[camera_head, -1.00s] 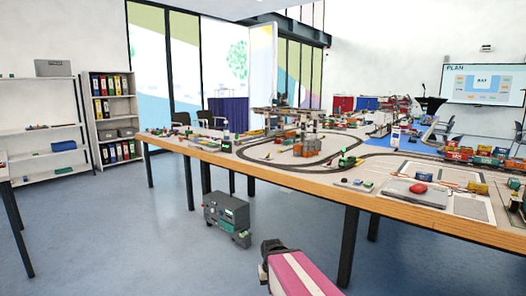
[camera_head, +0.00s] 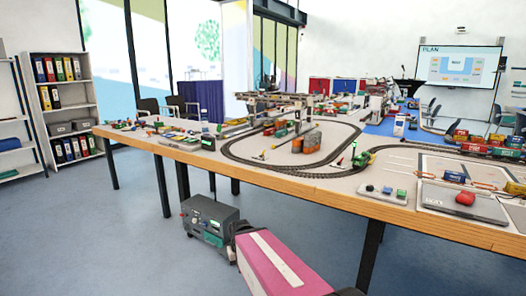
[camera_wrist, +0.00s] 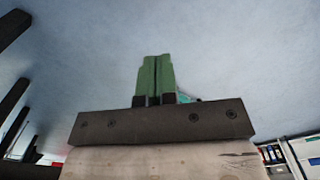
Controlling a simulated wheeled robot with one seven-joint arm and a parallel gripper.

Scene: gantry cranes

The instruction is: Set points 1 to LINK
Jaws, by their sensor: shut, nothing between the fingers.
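My gripper (camera_wrist: 155,58) shows in the wrist view as two green fingers pressed together, empty, with blue-grey floor behind them. The model railway table (camera_head: 290,184) carries an oval track (camera_head: 240,160). A small panel with coloured buttons (camera_head: 382,193) sits near its front edge. A dark box with a lit green display (camera_head: 208,142) stands near the front left edge. A green item (camera_head: 361,159) is beside the track. No label for points 1 or LINK is readable, and their setting cannot be told.
A grey case (camera_head: 462,203) with a red lump (camera_head: 465,198) lies at the table's right. Table legs (camera_head: 368,255) stand nearby. Floor is clear at left.

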